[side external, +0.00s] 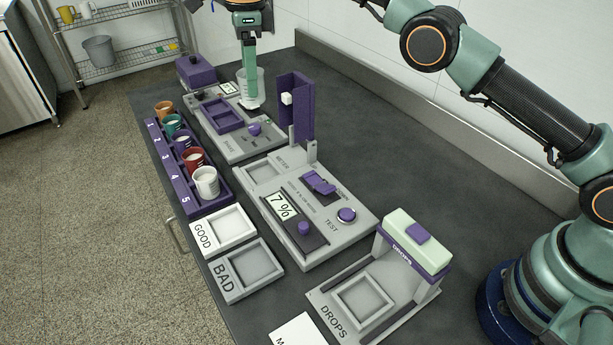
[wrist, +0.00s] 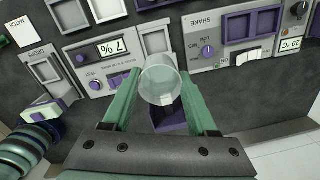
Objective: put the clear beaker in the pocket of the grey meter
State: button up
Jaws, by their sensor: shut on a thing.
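The clear beaker (side external: 241,78) is held between the two green fingers of my gripper (side external: 252,100). In the wrist view the beaker (wrist: 160,82) sits between the fingertips (wrist: 161,88), with its open rim facing the camera. It looks upright in the side view. The grey meter (side external: 350,234) reads 7 %. Its square pocket (side external: 264,173) looks empty and lies nearer the side camera than my gripper. The meter's pocket (wrist: 155,41) also shows just above the beaker in the wrist view. A tall purple flap (side external: 296,108) stands upright at the meter's back edge.
The grey SHAKE station (side external: 240,148) with a purple tray stands beside the meter, near my gripper. A purple rack (side external: 187,197) holds several coloured cups. GOOD (side external: 222,230) and BAD (side external: 247,270) trays and the DROPS station (side external: 376,297) stand nearby.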

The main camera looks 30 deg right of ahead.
notch_tip(320, 180, down, 20)
jog(key=shift+r, duration=0.25)
dwell(0.5)
jog(key=o, duration=1.4)
jog(key=shift+f, duration=0.1)
jog(key=shift+c, duration=0.2)
